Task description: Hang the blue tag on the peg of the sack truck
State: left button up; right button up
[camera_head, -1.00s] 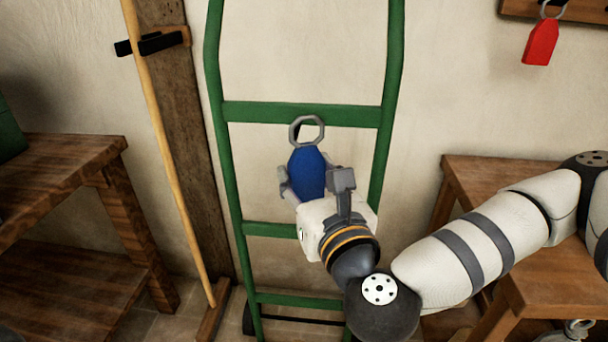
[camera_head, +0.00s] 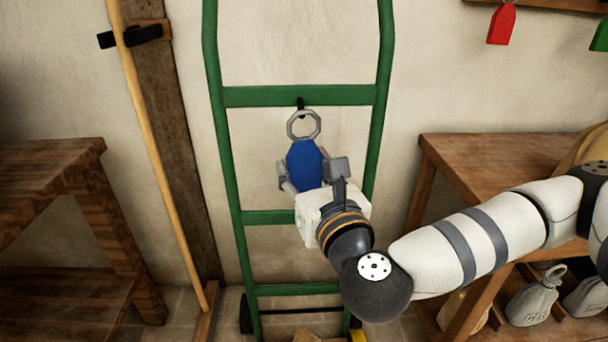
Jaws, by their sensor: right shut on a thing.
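The blue tag (camera_head: 304,166) is upright, with its grey ring (camera_head: 304,125) at the top. My right gripper (camera_head: 311,178) is shut on the lower part of the blue tag and holds it in front of the green sack truck (camera_head: 222,150). The small dark peg (camera_head: 300,103) sits on the truck's upper crossbar, just above the ring. The ring's top edge lies close below the peg in the picture; I cannot tell the depth gap between them. My left gripper is not in view.
A red tag (camera_head: 501,25) and a green tag (camera_head: 600,38) hang from a board at the upper right. Wooden tables stand at left (camera_head: 50,158) and right (camera_head: 480,160). A wooden pole (camera_head: 150,130) leans left of the truck.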

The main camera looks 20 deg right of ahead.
pick_arm(q)
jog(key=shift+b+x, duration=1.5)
jog(key=shift+b, duration=0.05)
pick_arm(e)
jog(key=w+d+f, duration=0.1)
jog(key=w+d, duration=0.1)
jog(key=w, duration=0.6)
jog(key=shift+w+d+f, duration=0.15)
jog(key=shift+f, duration=0.2)
jog(key=o, duration=1.3)
jog(key=shift+c, duration=0.2)
